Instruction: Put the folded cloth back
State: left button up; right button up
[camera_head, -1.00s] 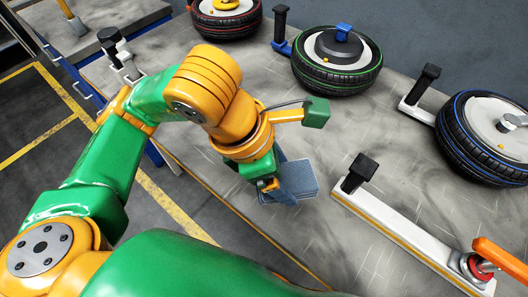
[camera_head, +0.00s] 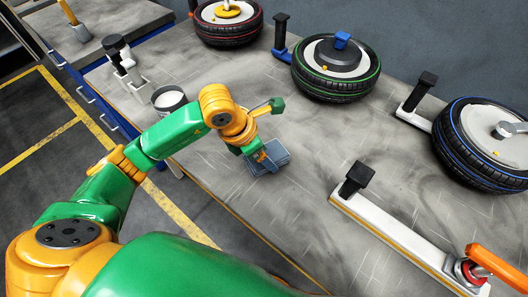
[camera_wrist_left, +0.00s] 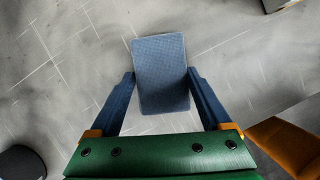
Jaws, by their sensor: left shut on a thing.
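The folded cloth (camera_head: 270,164) is a small blue-grey block at the middle of the grey table, near its front edge. My left gripper (camera_head: 262,158) is shut on it. In the left wrist view the cloth (camera_wrist_left: 161,72) lies between the two dark blue fingers of the left gripper (camera_wrist_left: 160,84) and sticks out past their tips. I cannot tell whether the cloth touches the table or hangs just above it. My right gripper is not in view.
A cup with white contents (camera_head: 169,99) stands left of my left forearm. A green-striped tyre (camera_head: 336,85), a red-striped tyre (camera_head: 228,38) and a blue-striped tyre (camera_head: 482,150) line the back. A white bar with a black post (camera_head: 395,235) lies at right. Bare tabletop surrounds the cloth.

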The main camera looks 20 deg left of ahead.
pick_arm(q)
jog(key=shift+f, duration=0.65)
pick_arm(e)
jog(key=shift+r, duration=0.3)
pick_arm(q)
jog(key=o, duration=1.1)
jog(key=shift+f, duration=0.1)
jog(key=shift+o, duration=1.3)
jog(key=shift+r, duration=0.3)
jog(key=shift+s+a+r, duration=0.1)
jog(key=shift+r, duration=0.2)
jog(key=v, duration=1.1)
jog(key=shift+s, duration=0.15)
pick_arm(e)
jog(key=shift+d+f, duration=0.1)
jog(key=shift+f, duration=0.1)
